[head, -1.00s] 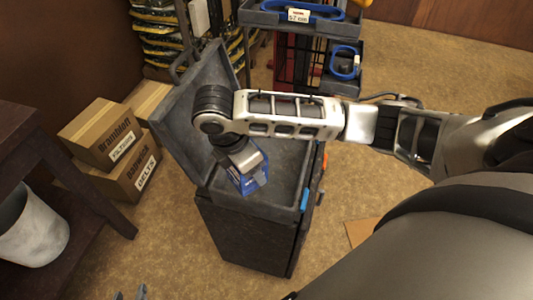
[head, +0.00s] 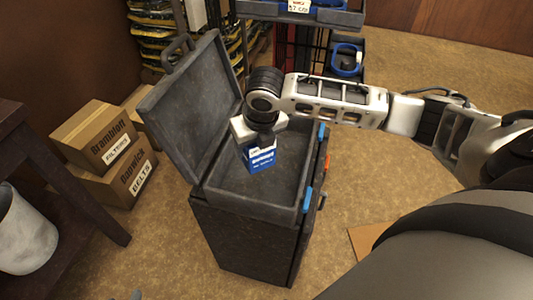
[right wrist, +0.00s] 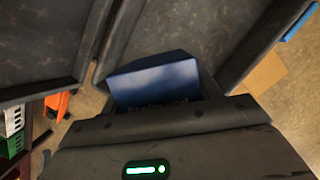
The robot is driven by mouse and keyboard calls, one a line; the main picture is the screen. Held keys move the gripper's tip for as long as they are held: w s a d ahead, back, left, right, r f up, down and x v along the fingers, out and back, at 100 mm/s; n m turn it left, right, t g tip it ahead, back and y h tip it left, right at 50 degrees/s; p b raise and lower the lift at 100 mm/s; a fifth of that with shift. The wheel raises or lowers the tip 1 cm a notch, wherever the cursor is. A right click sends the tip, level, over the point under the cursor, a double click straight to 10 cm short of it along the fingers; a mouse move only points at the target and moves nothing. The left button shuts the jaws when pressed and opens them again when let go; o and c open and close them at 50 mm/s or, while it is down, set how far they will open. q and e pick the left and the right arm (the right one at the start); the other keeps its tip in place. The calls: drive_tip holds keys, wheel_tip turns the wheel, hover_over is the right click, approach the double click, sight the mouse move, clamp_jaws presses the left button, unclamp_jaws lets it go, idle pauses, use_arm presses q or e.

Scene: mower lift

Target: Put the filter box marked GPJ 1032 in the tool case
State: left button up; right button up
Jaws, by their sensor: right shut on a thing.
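A blue and white filter box (head: 260,156) is held by my right gripper (head: 257,140) over the open tool case (head: 228,196). The box also shows in the right wrist view (right wrist: 155,82), its blue face toward the camera; its marking is too small and blurred to read. My right gripper is shut on the box. The box is inside the outline of the case's tray; I cannot tell whether it touches the tray floor. The grey case lid (head: 195,108) stands open, leaning back to the left.
Brown cartons marked Brambloft filters (head: 97,138) and Radwick belts (head: 125,178) stand on the floor at left. A dark table (head: 60,180) and a white bin (head: 22,230) are at far left. A rack with blue items (head: 346,60) stands behind. The rest of the case tray looks empty.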

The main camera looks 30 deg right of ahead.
drive_tip(key=w+d+f, duration=0.1)
drive_tip(key=f, duration=0.1)
drive_tip(key=w+d+f, duration=0.1)
drive_tip(key=d+f, duration=0.1)
drive_tip(key=w+d+f+b, duration=0.1)
drive_tip(key=d+f, duration=0.1)
drive_tip(key=shift+w+f, duration=0.15)
drive_tip(key=shift+w, duration=0.05)
use_arm(q)
drive_tip(key=shift+w+f+b, duration=0.1)
drive_tip(key=shift+f+b, duration=0.15)
drive_tip(key=shift+b, duration=0.05)
use_arm(e)
drive_tip(key=shift+d+f, duration=0.2)
drive_tip(key=shift+f, duration=1.45)
drive_tip(key=shift+f, duration=0.1)
drive_tip(key=o, duration=1.2)
